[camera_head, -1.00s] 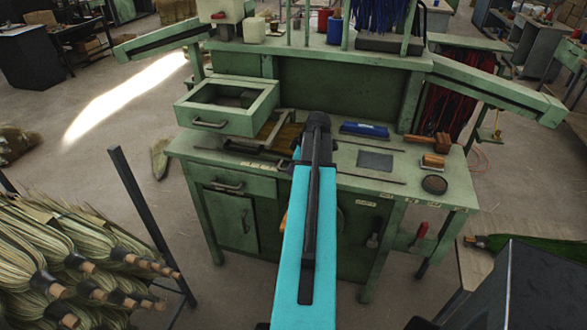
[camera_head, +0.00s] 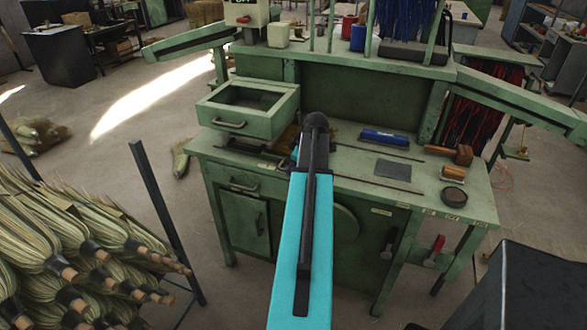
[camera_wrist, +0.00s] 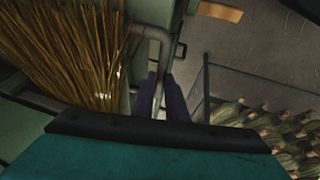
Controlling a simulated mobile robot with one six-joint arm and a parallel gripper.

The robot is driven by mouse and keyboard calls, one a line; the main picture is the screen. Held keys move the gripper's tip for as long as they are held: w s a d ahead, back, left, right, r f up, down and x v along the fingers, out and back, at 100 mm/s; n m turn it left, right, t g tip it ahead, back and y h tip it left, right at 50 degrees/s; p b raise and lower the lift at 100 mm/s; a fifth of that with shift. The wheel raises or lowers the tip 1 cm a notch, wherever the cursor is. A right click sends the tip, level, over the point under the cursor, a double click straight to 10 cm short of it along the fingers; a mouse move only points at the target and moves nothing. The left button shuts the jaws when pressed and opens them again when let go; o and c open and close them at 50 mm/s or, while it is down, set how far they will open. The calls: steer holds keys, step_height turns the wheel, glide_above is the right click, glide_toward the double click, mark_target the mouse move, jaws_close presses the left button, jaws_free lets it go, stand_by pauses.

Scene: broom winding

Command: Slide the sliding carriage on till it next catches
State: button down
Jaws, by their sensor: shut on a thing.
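In the wrist view a bent grey metal handle (camera_wrist: 150,32) rises beside the straw bristles (camera_wrist: 75,50). It appears to belong to the sliding carriage. My gripper (camera_wrist: 166,92) has its dark fingers close together around the lower part of this handle, shut on it. In the head view my turquoise and black arm covers the gripper and most of the carriage at the bench's left half. The catch points are not visible.
An open drawer box (camera_head: 248,105) stands at the left. A broom rack with a dark post (camera_head: 165,225) is at lower left.

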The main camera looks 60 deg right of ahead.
steer(key=c, duration=1.8)
jaws_free()
steer(key=shift+s+a+r, duration=0.1)
steer(key=shift+o, duration=0.2)
steer(key=shift+s, duration=0.1)
steer(key=b+v, duration=0.3)
steer(key=v, duration=1)
steer(key=shift+r, duration=0.3)
